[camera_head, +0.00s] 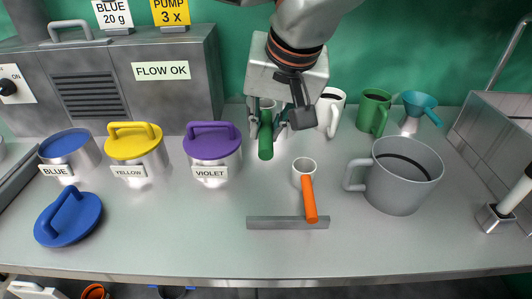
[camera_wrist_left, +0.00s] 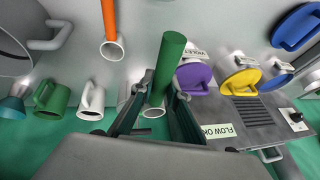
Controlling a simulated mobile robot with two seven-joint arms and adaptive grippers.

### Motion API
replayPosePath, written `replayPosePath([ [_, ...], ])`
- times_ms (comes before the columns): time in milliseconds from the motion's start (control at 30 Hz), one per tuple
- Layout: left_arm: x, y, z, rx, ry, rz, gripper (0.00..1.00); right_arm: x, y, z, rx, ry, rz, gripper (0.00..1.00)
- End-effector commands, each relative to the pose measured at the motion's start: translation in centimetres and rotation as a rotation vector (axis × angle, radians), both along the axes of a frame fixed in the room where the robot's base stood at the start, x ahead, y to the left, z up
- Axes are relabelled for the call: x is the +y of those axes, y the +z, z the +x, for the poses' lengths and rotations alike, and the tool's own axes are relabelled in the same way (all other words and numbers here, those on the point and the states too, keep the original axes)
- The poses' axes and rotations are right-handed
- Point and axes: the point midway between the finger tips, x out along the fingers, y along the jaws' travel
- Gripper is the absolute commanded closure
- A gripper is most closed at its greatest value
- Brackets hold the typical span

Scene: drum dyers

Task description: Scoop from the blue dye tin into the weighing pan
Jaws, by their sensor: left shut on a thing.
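The blue dye tin (camera_head: 82,160) stands at the left with its lid off and blue dye showing at its top. Its blue lid (camera_head: 68,216) lies on the bench in front. My left gripper (camera_head: 268,128) hangs over the bench's middle, right of the violet tin. It is shut on the green handle of a scoop (camera_head: 265,142); the handle also shows in the left wrist view (camera_wrist_left: 167,65), with a pale cup behind it. An orange-handled scoop (camera_head: 309,198) leans with its handle on a grey bar. I cannot make out the weighing pan for certain. My right gripper is not in view.
Lidded yellow (camera_head: 140,155) and violet (camera_head: 213,158) tins stand between the blue tin and my gripper. A large grey jug (camera_head: 400,180), white mug (camera_head: 332,108) and green mug (camera_head: 372,112) stand to the right. The front bench is mostly clear.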

Motion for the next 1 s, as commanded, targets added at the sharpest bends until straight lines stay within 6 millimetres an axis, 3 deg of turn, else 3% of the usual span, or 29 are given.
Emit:
replayPosePath([
  [100,0.0,2.3,0.0,-0.004,0.001,-0.002,1.00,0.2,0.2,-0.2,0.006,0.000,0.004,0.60],
  [233,0.0,3.4,0.0,-0.002,0.001,0.000,1.00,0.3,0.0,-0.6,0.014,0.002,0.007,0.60],
  [733,0.4,3.7,0.1,0.002,0.002,0.001,1.00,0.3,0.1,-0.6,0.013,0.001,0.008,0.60],
  [867,2.9,2.9,0.7,0.003,0.019,-0.002,1.00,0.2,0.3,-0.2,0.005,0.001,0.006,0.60],
  [1000,8.5,0.8,1.4,0.007,0.047,-0.002,1.00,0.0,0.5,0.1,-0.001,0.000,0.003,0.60],
])
